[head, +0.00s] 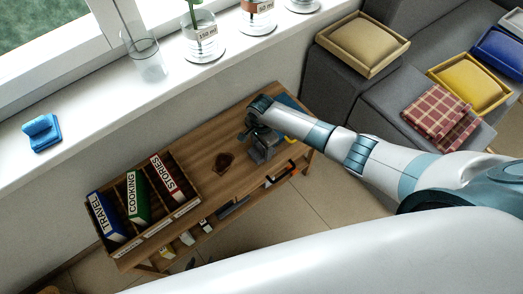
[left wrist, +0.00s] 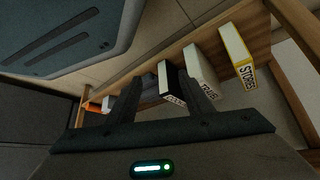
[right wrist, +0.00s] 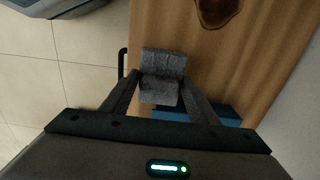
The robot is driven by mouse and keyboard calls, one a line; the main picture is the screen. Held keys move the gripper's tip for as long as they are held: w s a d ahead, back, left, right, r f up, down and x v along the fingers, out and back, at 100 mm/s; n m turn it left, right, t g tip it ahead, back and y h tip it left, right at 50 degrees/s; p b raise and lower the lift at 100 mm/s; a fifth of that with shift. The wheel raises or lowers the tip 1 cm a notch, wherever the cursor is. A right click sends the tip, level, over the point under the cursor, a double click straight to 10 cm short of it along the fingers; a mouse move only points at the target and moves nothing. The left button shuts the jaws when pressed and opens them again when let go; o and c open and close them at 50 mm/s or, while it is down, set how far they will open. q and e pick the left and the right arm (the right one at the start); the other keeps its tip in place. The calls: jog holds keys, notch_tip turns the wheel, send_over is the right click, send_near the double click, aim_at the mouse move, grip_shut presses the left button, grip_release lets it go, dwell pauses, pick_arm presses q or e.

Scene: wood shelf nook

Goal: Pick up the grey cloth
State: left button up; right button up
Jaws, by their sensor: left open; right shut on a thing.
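The grey cloth (right wrist: 162,78) is a folded, speckled piece between the fingers of my right gripper (right wrist: 162,100) in the right wrist view. That gripper is shut on it. In the head view the cloth (head: 263,152) shows at the end of my right arm, over the wooden bench; I cannot tell whether it touches the top. My left gripper (left wrist: 165,90) is open and empty in the left wrist view, facing the lower shelf with books. I do not make out the left gripper in the head view.
A dark brown patch (head: 223,161) lies on the wooden bench (head: 205,172). A book rack (head: 159,224) stands on its left end. A blue flat thing (right wrist: 205,112) lies by the cloth. The white sill (head: 100,97) holds glass vessels and a blue object (head: 41,133). A grey sofa (head: 340,80) holds trays.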

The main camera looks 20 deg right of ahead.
aim_at(261, 146)
notch_tip(261, 146, up, 6)
jog(key=shift+f, duration=0.2)
jog(key=shift+r, duration=0.55)
pick_arm(q)
jog(key=shift+s+a+f, duration=0.35)
jog(key=shift+s+a, duration=0.25)
jog(key=shift+s, duration=0.1)
jog(key=shift+d, duration=0.15)
